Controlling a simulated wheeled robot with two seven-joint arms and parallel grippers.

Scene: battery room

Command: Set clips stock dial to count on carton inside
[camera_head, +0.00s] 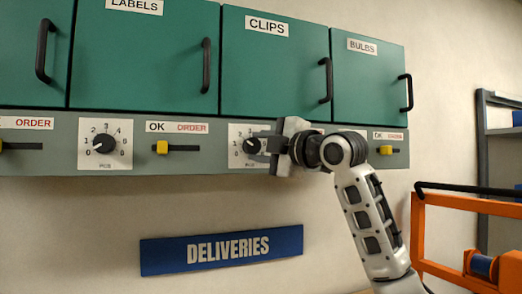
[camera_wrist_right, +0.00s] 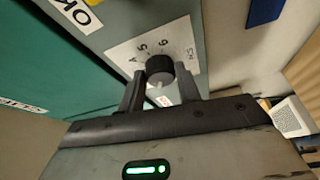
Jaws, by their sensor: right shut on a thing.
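The clips stock dial (camera_head: 251,146) is a black round knob on a white scale plate, on the grey strip under the green CLIPS door (camera_head: 270,70). My right gripper (camera_head: 265,147) is at the dial from the right. In the right wrist view, the right gripper's two dark fingers (camera_wrist_right: 160,88) are shut on the sides of the knob (camera_wrist_right: 160,67). The plate there shows the numbers 5 and 6. Where the pointer is set is hard to tell. The CLIPS door is shut, so the carton inside is hidden. My left gripper is out of view.
The shut LABELS door (camera_head: 145,50) and BULBS door (camera_head: 368,80) flank the CLIPS door. Another dial (camera_head: 104,144) and yellow sliders (camera_head: 162,147) sit on the strip. A blue DELIVERIES sign (camera_head: 222,249) hangs below. An orange frame (camera_head: 440,235) stands at the right.

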